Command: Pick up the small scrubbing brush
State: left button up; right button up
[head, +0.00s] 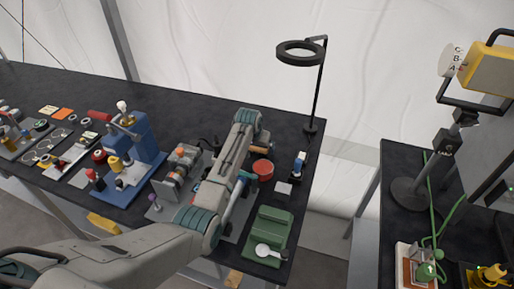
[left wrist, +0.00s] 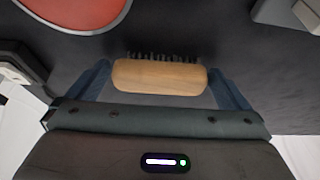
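The small scrubbing brush (left wrist: 160,77) lies across the middle of the left wrist view. It has a pale wooden back and dark bristles along its far side. My left gripper (left wrist: 160,68) has its two blue fingers spread wide, one at each end of the brush. I see no clear grip on the brush; whether either finger touches it is hard to tell. My right gripper is not in view.
A red round container (head: 263,169) stands near the left gripper. A black ring lamp (head: 299,52) rises at the bench's right end. A blue machine (head: 133,160) stands left.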

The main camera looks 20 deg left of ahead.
pick_arm(q)
jog(key=c, duration=0.8)
notch_tip(320, 180, up, 9)
jog(key=b, duration=0.3)
jog(key=shift+r, duration=0.55)
